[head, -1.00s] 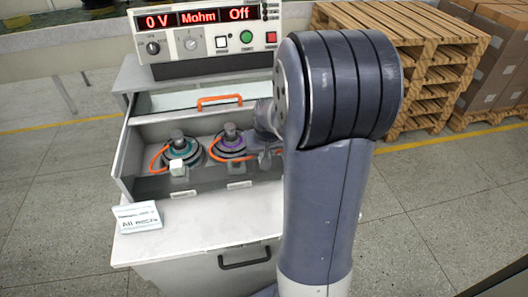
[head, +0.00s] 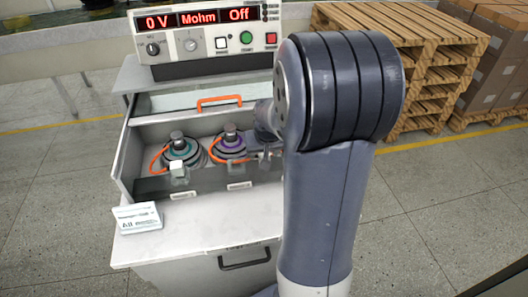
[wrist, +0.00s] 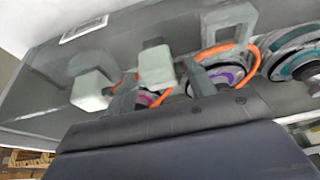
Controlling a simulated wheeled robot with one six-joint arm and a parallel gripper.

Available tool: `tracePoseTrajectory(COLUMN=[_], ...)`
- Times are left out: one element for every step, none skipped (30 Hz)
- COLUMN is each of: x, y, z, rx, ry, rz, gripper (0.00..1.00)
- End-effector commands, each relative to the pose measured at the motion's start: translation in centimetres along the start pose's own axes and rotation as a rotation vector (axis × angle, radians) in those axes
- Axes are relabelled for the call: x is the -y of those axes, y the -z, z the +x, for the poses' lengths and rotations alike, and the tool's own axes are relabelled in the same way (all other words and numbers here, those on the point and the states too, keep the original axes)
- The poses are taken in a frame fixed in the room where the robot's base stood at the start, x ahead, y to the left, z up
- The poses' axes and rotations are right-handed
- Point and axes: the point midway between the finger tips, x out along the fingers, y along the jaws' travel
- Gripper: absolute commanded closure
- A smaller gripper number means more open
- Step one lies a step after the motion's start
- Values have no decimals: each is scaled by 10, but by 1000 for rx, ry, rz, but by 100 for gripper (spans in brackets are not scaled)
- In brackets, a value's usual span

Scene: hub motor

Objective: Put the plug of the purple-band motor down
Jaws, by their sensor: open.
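The purple-band motor (head: 231,151) sits in the grey bay, with an orange cable looping at its left. In the wrist view its purple band (wrist: 232,72) shows beside one finger. My gripper (head: 264,155) is low at the motor's right, partly hidden by my arm. In the wrist view my gripper (wrist: 162,88) is open, its two dark fingers apart. A pale plug (wrist: 157,65) appears between and beyond the fingertips; I cannot tell if it touches them. A second pale plug (wrist: 92,88) lies left of the fingers.
A teal-band motor (head: 181,153) stands to the left, with a pale plug (head: 179,170) before it. The bay's walls and an orange handle (head: 219,101) surround the motors. The tester (head: 205,35) stands behind. A white card (head: 138,217) sits on the clear front ledge.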

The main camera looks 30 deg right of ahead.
Motion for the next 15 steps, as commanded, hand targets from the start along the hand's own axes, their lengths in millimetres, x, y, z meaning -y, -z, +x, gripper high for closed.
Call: tracePoseTrajectory(x=[0,0,0,0,0,0,0,0,0,0,0,0,0,0,0], y=[1,2,2,2,2,2,2,2,2,1,2,2,1,1,1], z=[-8,-12,-19,-24,-30,-38,-45,-51,-59,-65,-71,-79,-84,-89,-95], rx=[-5,-6,-6,-6,-7,-7,-8,-7,-7,-7,-7,-7,-6,-7,-5], ry=[0,0,-1,-1,-1,-1,-1,-1,-1,-1,-1,-1,-1,-1,-1], rz=[0,0,0,0,0,0,0,0,0,0,0,0,0,0,0], gripper=[48,48,48,48,48,48,48,48,48,48,48,48,48,48,48])
